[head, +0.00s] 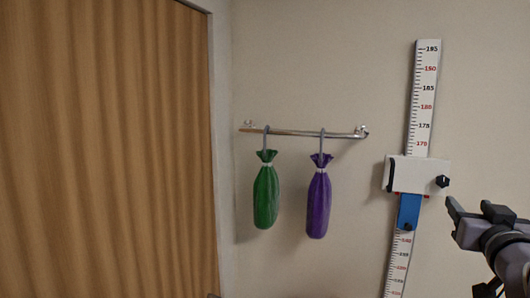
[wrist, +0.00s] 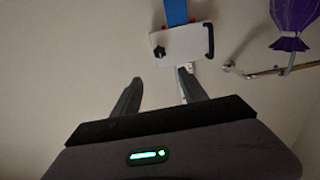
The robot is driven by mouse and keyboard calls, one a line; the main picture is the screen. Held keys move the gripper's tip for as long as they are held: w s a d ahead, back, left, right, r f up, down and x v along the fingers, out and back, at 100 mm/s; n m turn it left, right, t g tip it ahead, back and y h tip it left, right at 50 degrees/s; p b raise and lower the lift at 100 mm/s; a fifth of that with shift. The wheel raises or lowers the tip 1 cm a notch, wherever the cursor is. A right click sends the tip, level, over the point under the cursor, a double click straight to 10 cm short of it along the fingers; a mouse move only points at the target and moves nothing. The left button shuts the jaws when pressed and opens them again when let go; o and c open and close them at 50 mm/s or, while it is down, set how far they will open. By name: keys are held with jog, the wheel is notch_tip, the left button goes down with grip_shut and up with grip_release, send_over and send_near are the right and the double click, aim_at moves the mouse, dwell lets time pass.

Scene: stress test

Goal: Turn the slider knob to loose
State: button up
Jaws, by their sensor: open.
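The slider (head: 413,174) is a white block on a tall wall-mounted height scale (head: 424,95). Its black slider knob (head: 442,181) sticks out at the right end of the block. A blue piece (head: 409,212) is just below the block. My gripper (head: 468,206) is at the right edge, open and empty, a little below and right of the knob in the picture. In the wrist view, the white slider (wrist: 184,43) and the knob (wrist: 160,52) appear beyond my open gripper (wrist: 160,78), with no visible contact. Any marking on the knob is too small to read.
A metal rail (head: 303,132) on the wall left of the scale holds a green bag (head: 265,195) and a purple bag (head: 318,203). A wooden door (head: 105,150) fills the left. The wall between the purple bag and the scale is clear.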

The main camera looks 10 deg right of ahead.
aim_at(444, 181)
jog(key=p+x, duration=0.1)
jog(key=x, duration=1.5)
jog(key=shift+w+f+p, duration=0.15)
jog(key=shift+f+p, duration=0.05)
jog(key=shift+p, duration=0.2)
grip_shut()
